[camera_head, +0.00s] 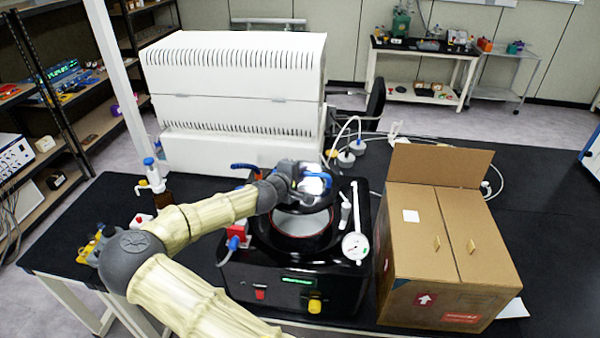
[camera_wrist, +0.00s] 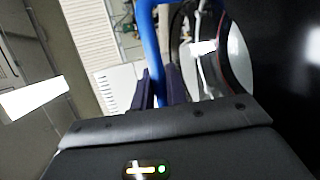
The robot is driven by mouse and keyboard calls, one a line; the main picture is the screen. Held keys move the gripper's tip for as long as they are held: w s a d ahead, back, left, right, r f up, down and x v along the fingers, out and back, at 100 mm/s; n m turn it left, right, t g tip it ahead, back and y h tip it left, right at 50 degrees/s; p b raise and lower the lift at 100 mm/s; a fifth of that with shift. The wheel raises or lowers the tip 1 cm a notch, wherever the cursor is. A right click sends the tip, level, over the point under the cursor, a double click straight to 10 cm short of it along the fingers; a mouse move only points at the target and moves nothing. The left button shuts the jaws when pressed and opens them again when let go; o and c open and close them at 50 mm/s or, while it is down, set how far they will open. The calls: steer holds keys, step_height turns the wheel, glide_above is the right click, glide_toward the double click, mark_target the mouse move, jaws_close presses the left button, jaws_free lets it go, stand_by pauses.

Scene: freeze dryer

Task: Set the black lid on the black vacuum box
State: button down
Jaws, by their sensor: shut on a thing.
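The black vacuum box (camera_head: 265,285) stands on the black bench. Its round chamber mouth (camera_head: 302,224), with a pale inside and a thin red ring, is open on top. The black lid (camera_head: 318,202) is held tilted above the rear of the mouth, apart from it as far as I can see; its glossy middle reflects light. My gripper (camera_head: 296,178) is shut on the lid, at the end of my arm coming from the left. In the wrist view my dark fingers (camera_wrist: 158,88) close around a blue bar. My wrist partly hides the lid's grip.
A cardboard box (camera_head: 440,240) with a raised flap stands close on the right. A gauge (camera_head: 355,246) and small valve sit on the box's right top; a red-and-blue fitting (camera_head: 237,236) is at its left. A large white machine (camera_head: 235,90) stands behind.

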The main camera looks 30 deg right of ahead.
step_height(320, 180, down, 9)
steer(key=b, duration=0.6)
steer(key=shift+f, duration=0.15)
stand_by(0.3)
steer(key=shift+b, duration=0.3)
stand_by(0.7)
stand_by(0.9)
steer(key=shift+w, duration=0.1)
steer(key=shift+s+a, duration=0.1)
steer(key=shift+s, duration=0.1)
steer(key=shift+w+f+b, duration=0.1)
steer(key=shift+f+b, duration=0.6)
steer(key=shift+b, duration=0.1)
stand_by(0.5)
